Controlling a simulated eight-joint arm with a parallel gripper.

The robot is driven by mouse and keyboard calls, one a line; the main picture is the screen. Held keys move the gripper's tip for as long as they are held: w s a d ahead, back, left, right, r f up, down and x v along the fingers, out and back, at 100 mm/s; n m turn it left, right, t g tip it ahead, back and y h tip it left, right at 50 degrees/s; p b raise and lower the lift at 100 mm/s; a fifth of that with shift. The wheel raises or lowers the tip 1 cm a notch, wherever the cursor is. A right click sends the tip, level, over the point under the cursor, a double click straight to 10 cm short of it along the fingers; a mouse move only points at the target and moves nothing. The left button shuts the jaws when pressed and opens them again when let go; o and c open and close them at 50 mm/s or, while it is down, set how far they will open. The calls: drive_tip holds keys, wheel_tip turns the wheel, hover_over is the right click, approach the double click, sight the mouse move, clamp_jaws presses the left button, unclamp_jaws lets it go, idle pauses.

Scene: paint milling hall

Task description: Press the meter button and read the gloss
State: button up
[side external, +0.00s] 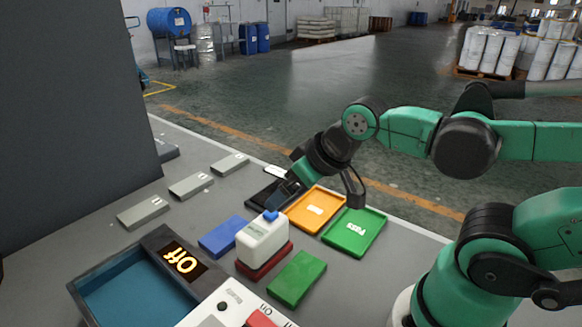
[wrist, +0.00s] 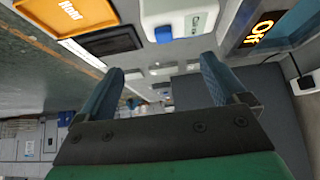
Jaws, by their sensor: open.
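A white boxy body with a blue button or cap on top (side external: 262,242) stands on a red block, and it shows at the top of the wrist view (wrist: 180,14). I take it to be the meter, but its print is too small to read. My gripper (side external: 284,193) is open and empty, behind and above it, over the black tray. In the wrist view both fingers (wrist: 160,82) are spread apart, with the blue part beyond them.
A black tray (side external: 262,196), an orange tray (side external: 297,222) and a green tray (side external: 374,247) marked "PASS" lie behind. Blue (side external: 222,236) and green (side external: 297,278) blocks flank the white body. Several grey blocks lie left. A white panel (side external: 205,312) has a red part.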

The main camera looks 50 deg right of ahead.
idle(0.4)
clamp_jaws()
idle(1.6)
